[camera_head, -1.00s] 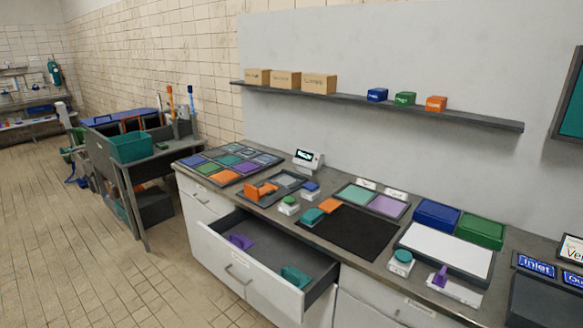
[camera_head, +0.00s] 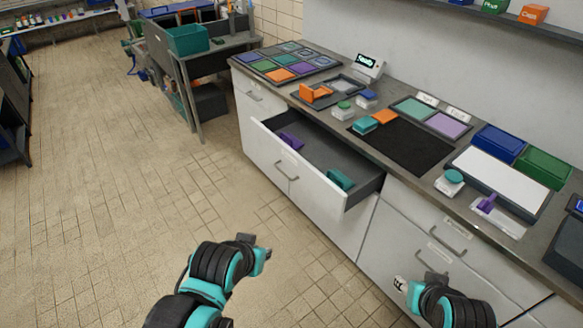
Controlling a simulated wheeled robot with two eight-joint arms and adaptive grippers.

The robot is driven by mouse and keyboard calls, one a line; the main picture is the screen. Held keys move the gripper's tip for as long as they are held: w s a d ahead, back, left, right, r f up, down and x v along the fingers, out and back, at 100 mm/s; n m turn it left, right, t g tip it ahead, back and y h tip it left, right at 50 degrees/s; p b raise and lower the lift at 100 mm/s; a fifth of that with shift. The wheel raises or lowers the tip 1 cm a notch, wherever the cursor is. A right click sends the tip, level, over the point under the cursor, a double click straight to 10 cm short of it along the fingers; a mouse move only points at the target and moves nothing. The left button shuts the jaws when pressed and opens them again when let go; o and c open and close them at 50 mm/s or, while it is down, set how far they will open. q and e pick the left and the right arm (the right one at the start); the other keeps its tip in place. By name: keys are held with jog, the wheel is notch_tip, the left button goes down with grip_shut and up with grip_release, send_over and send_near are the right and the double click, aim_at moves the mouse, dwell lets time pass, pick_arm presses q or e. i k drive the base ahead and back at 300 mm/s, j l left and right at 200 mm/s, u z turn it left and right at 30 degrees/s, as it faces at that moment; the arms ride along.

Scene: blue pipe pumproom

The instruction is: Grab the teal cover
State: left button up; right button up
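Several teal pieces are in view, and I cannot tell which one is the cover. A teal piece (camera_head: 339,179) lies in the open drawer (camera_head: 290,133), towards its right end. Another teal block (camera_head: 366,125) sits on the counter at the left edge of a black mat (camera_head: 402,146). A round teal-topped piece (camera_head: 454,177) stands farther right on a white base. My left gripper (camera_head: 258,250) is over the floor in front of the cabinet, apart from everything. My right gripper (camera_head: 402,286) is low in front of the cabinet doors. Their finger openings are unclear.
A purple piece (camera_head: 290,140) lies in the drawer's left part. The counter holds an orange piece (camera_head: 315,93), a blue box (camera_head: 499,143), a green box (camera_head: 543,166) and a white board (camera_head: 497,174). A side table with a teal bin (camera_head: 187,40) stands left. Floor is clear at left.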

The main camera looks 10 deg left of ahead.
aim_at(337, 177)
jog(key=i+j+z, duration=0.3)
jog(key=i, duration=0.25)
jog(key=i+j+z, duration=0.3)
jog(key=i, duration=0.25)
